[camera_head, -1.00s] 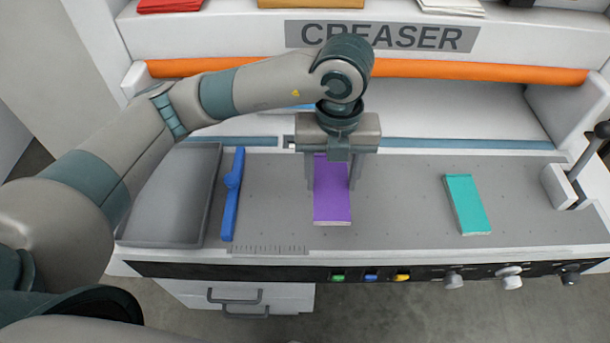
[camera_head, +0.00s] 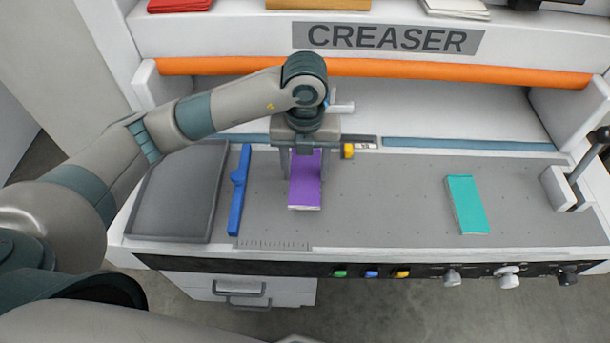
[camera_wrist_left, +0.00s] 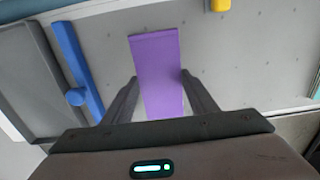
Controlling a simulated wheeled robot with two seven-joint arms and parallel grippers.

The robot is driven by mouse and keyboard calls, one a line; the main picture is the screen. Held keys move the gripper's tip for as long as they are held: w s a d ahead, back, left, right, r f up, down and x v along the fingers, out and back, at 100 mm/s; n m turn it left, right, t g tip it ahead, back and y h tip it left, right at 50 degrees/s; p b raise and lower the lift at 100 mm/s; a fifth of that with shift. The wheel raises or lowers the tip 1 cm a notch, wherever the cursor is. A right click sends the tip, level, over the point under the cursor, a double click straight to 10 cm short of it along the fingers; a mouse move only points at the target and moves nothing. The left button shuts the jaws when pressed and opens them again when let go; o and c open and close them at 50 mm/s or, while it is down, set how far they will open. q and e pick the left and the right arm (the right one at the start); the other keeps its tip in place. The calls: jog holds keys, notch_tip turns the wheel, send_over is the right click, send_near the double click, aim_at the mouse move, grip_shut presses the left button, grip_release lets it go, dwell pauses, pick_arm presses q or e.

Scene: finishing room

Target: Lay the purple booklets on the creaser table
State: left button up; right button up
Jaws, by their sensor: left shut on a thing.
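One purple booklet (camera_head: 306,185) is in view, over the grey creaser table (camera_head: 390,215) between the blue bar and the teal booklet. My left gripper (camera_head: 305,168) reaches down onto it from behind, its fingers shut on its two long sides. In the left wrist view the purple booklet (camera_wrist_left: 158,75) stretches out between the two dark fingers of my left gripper (camera_wrist_left: 160,88). I cannot tell whether the booklet touches the table or hangs just above it. My right gripper is not in view.
A grey tray (camera_head: 150,233) and a blue bar (camera_head: 238,190) lie to the left. A teal booklet (camera_head: 468,204) lies to the right. A yellow-ended part (camera_head: 348,151) is close beside my gripper. A lever (camera_head: 590,165) stands at the right edge. The table's middle is clear.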

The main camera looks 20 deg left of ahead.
aim_at(305, 175)
pick_arm(q)
notch_tip(305, 175, down, 3)
jog(key=shift+r+p, duration=0.1)
jog(key=shift+p, duration=0.6)
jog(key=shift+f, duration=0.4)
jog(key=shift+f, duration=0.1)
jog(key=shift+f, duration=0.1)
jog(key=o, duration=1.1)
jog(key=shift+r, duration=0.3)
